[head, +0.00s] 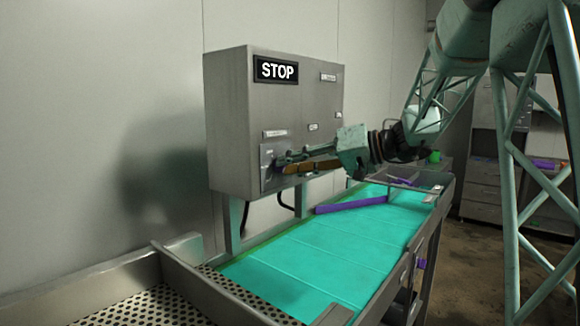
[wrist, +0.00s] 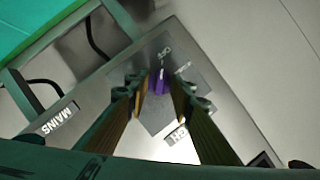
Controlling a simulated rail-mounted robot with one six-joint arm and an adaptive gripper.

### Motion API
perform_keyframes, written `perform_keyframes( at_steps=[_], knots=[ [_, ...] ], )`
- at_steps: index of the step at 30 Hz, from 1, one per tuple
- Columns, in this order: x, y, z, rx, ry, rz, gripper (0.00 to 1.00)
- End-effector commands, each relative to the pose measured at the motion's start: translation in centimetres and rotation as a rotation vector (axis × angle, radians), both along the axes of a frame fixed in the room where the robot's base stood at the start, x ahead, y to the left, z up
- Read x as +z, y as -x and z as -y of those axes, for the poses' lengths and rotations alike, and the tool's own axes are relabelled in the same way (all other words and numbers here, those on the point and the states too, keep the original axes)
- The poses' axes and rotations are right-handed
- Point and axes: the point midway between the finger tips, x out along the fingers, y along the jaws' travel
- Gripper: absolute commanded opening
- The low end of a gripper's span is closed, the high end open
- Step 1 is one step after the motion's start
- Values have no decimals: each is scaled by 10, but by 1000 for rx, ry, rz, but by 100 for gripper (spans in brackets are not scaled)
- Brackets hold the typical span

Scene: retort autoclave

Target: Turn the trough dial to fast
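The dial (wrist: 160,82) is a small purple knob on a dark grey plate (wrist: 196,84) on the front of a grey control box (head: 232,110). White lettering at the plate's upper edge appears to read OFF, with another word beside it that is hard to read. My gripper (head: 280,166) reaches the lower left of the box front, at the dial plate. In the wrist view my gripper (wrist: 159,88) is open, with one finger on each side of the knob and gaps visible between. The knob is mostly hidden by the fingers in the head view.
The box carries a STOP sign (head: 276,70) and several small labels, one a MAINS label (wrist: 58,119). Below runs a trough with a turquoise belt (head: 310,262), with a purple bar (head: 350,204) across it. A perforated metal tray (head: 150,308) is in front.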

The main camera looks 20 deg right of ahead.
Motion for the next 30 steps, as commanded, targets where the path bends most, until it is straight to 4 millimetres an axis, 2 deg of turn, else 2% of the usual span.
perform_keyframes(
  at_steps=[7, 14, 30],
  knots=[
    [0, 0, 0, 0, 0, 0, 22],
    [0, 0, 0, 0, 0, 0, 1],
    [-2, -1, 0, 0, -60, -44, 0]
  ],
)
